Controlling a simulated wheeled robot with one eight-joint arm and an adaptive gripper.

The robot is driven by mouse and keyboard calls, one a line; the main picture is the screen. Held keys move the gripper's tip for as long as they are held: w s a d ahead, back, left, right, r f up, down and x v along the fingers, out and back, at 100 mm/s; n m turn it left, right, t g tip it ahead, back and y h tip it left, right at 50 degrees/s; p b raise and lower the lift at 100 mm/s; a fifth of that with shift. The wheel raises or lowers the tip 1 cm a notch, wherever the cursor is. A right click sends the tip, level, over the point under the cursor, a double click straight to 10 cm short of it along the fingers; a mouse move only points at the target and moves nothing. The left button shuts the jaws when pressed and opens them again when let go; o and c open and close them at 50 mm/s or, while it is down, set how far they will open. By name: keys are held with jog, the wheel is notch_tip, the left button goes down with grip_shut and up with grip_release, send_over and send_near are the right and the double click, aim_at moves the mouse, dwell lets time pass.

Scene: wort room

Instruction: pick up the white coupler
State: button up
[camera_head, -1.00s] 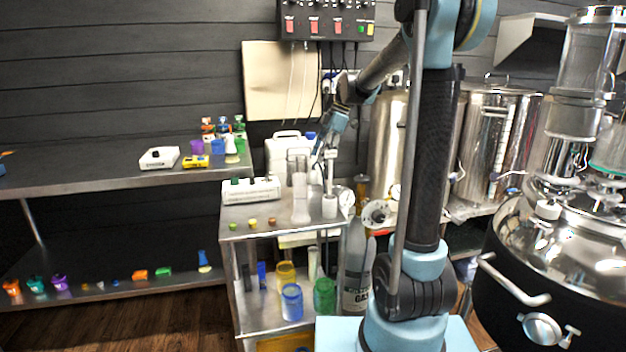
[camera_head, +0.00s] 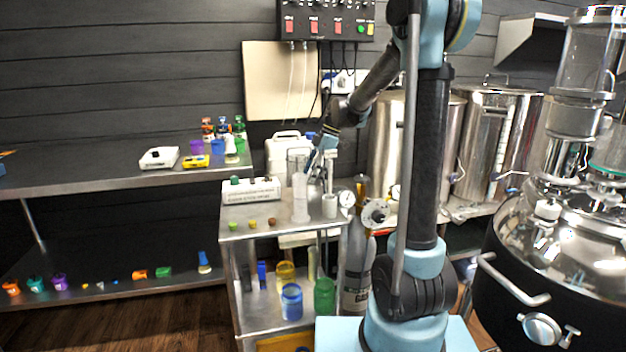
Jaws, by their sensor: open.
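A small white cylindrical piece (camera_head: 330,206), which looks like the white coupler, stands upright on the top shelf of the steel cart (camera_head: 262,212), near its right end. It is small, so I cannot be sure it is the coupler. My gripper (camera_head: 316,173) is open and points down above the right part of the cart, just left of and above this white piece. It is small and partly blends with the clear and white vessels behind it. I see no contact with the white piece.
A tall clear cylinder (camera_head: 300,197) stands close left of the white piece. A white jug (camera_head: 283,155) stands behind. A white device (camera_head: 251,191) and several small coloured pieces occupy the cart's left half.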

jog(key=c, duration=1.1)
jog(key=shift+c, duration=0.2)
